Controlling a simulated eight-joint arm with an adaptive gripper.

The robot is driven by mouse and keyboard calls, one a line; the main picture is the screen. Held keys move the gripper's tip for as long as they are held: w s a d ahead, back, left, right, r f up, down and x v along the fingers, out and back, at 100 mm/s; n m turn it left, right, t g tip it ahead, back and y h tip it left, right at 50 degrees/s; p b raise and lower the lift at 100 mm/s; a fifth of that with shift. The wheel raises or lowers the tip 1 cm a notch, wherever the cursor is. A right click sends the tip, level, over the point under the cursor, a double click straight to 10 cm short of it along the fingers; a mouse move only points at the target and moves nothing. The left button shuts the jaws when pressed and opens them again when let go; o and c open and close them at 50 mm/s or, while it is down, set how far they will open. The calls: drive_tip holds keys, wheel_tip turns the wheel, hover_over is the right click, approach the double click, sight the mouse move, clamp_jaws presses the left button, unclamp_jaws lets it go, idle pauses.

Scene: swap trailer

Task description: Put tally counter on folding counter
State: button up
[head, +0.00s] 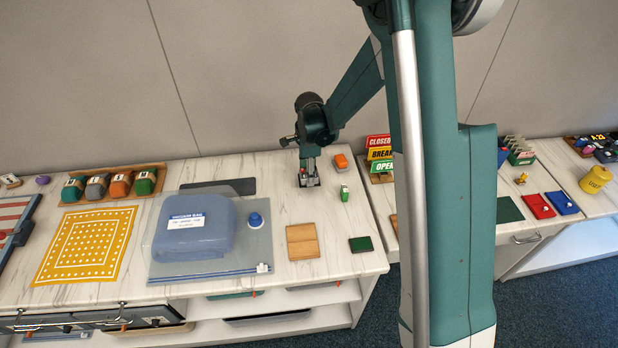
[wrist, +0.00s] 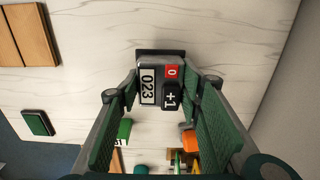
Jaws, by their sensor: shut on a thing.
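The tally counter (wrist: 147,86) is a small dark block with a white "023" label, a red "0" patch and a black "+1" key. My gripper (wrist: 160,84) is shut on it, one finger on each side, in the wrist view. In the head view my gripper (head: 309,172) points down near the back right of a long marble-topped counter (head: 345,262), with the tally counter's dark edge low between the fingers. I cannot tell whether it touches the top. Two marble-topped counters show, the second one (head: 545,236) at right; which is the folding counter is unclear.
An orange block (head: 341,161) and a green item (head: 344,193) stand close right of my gripper. Wooden tiles (head: 302,242) and a dark green block (head: 361,244) lie in front. A blue vacuum bag (head: 195,228) is at left. Marble between them is clear.

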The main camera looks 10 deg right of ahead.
drive_tip(key=shift+f, duration=1.1)
drive_tip(key=shift+f, duration=0.1)
drive_tip(key=o, duration=1.1)
drive_tip(key=shift+r, duration=6.15)
